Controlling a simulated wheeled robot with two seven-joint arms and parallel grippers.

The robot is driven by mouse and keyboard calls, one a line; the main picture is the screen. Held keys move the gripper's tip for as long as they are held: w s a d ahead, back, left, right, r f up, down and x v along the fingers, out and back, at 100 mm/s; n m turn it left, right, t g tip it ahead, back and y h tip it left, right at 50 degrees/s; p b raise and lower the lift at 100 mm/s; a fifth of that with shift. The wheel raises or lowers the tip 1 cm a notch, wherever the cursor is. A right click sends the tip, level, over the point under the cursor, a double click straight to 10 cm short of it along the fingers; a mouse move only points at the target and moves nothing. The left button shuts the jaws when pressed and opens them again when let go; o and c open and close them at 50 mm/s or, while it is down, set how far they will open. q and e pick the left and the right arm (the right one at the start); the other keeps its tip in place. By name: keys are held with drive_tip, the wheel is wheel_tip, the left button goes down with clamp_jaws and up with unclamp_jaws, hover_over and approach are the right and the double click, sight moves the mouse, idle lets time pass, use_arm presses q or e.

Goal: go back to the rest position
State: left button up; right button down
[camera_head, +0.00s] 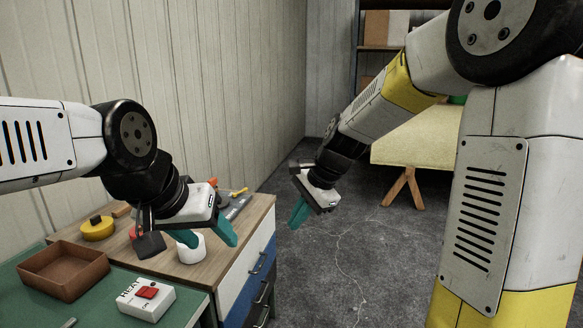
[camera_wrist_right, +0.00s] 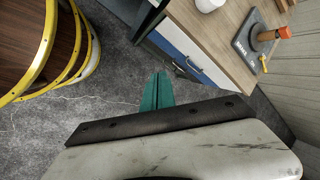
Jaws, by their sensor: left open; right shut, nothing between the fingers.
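My left gripper (camera_head: 211,239) is open, its teal fingers pointing down over the wooden cabinet top beside a white roll (camera_head: 191,251). I cannot tell whether a finger touches the roll; nothing shows held. My right gripper (camera_head: 298,214) is shut and empty, in the air right of the cabinet above the grey floor. Its closed teal fingers also show in the right wrist view (camera_wrist_right: 157,91), with bare floor behind them and the cabinet beyond.
The wooden-topped cabinet (camera_head: 255,212) with drawers carries a yellow tape roll (camera_head: 97,229) and tools. A green bench holds a brown tray (camera_head: 64,270) and a white switch box (camera_head: 147,299). A yellow-edged curved object (camera_wrist_right: 45,50) stands left in the wrist view. Floor between is clear.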

drive_tip(key=s+d+r+n+t, duration=0.1)
drive_tip(key=s+d+r+n, duration=0.1)
drive_tip(key=s, duration=0.4)
drive_tip(key=s+d+r+n+t+h, duration=0.1)
drive_tip(key=s+d+r+n, duration=0.2)
drive_tip(key=s+d+n, duration=0.2)
drive_tip(key=s+d+r+n+t+h, duration=0.1)
drive_tip(key=s+d+r+n, duration=0.1)
drive_tip(key=s+d+n, duration=0.2)
drive_tip(key=s+d, duration=0.2)
drive_tip(key=s, duration=0.1)
drive_tip(key=shift+r+t, duration=0.25)
drive_tip(key=shift+t, duration=0.15)
